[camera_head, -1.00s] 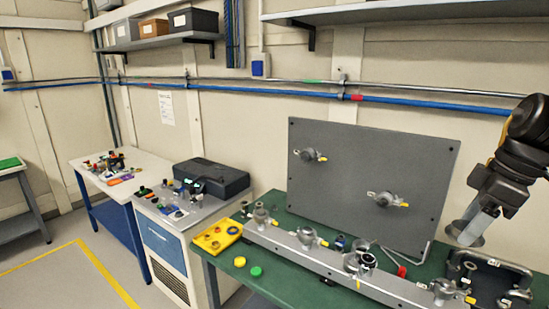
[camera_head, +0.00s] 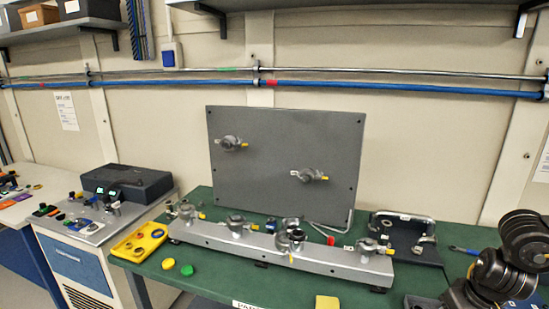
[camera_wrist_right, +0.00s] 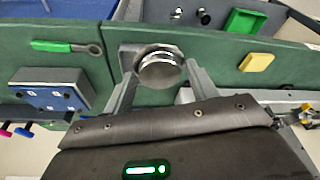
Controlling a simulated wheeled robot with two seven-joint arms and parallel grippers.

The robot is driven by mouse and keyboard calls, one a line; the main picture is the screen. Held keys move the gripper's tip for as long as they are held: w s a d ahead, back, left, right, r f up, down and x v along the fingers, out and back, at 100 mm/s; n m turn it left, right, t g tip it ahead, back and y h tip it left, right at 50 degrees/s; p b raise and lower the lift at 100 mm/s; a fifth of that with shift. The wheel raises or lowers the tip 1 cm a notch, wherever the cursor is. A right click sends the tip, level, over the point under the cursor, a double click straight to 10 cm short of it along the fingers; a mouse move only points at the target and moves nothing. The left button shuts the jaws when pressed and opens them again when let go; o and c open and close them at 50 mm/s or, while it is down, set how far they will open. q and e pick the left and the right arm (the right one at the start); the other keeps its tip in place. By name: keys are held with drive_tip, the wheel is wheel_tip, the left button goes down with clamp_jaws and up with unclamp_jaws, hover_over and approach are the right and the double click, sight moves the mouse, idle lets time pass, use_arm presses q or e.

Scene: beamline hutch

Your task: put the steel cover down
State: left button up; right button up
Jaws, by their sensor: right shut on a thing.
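The steel cover (camera_wrist_right: 160,73) is a shiny round piece in the right wrist view. My right gripper (camera_wrist_right: 157,84) is shut on it, with one finger on each side. Green table top (camera_wrist_right: 215,57) shows behind the cover; I cannot tell whether the cover touches it. In the head view my right arm shows at the lower right, but its fingers and the cover are not visible there. My left gripper is in neither current view.
A grey rail with several clamps (camera_head: 270,256) spans the table, before an upright grey panel (camera_head: 270,150). A dark tray with handles (camera_head: 405,245) stands to its right. A yellow block (camera_wrist_right: 257,62), a green-handled tool (camera_wrist_right: 65,47) and a blue-topped box (camera_wrist_right: 50,92) lie around the gripper.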

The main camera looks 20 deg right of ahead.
drive_tip(key=a+f+b, duration=0.1)
drive_tip(key=a+f, duration=0.2)
drive_tip(key=a+f+b, duration=0.1)
drive_tip(key=a+f, duration=0.2)
drive_tip(key=f, duration=0.1)
drive_tip(key=w+a+f, duration=0.1)
drive_tip(key=a+f, duration=0.3)
drive_tip(key=shift+f+b, duration=0.25)
drive_tip(key=shift+b, duration=0.15)
drive_tip(key=shift+w+a+f+n+y+b, duration=0.55)
drive_tip(key=shift+w+a+f+n+b, duration=1.25)
drive_tip(key=shift+a, duration=2.85)
drive_tip(key=shift+w+a+f+n+y+b, duration=0.55)
drive_tip(key=shift+w+a+f+n+b, duration=0.45)
drive_tip(key=shift+w+a+n+b, duration=2.65)
drive_tip(key=w+a+r+m, duration=0.1)
drive_tip(key=r, duration=0.4)
drive_tip(key=w+a+r+m, duration=0.1)
drive_tip(key=r, duration=0.4)
drive_tip(key=w+a+r+m, duration=0.1)
drive_tip(key=a+r+m, duration=0.1)
drive_tip(key=r, duration=0.3)
drive_tip(key=shift+w+r, duration=0.2)
drive_tip(key=shift+w, duration=0.2)
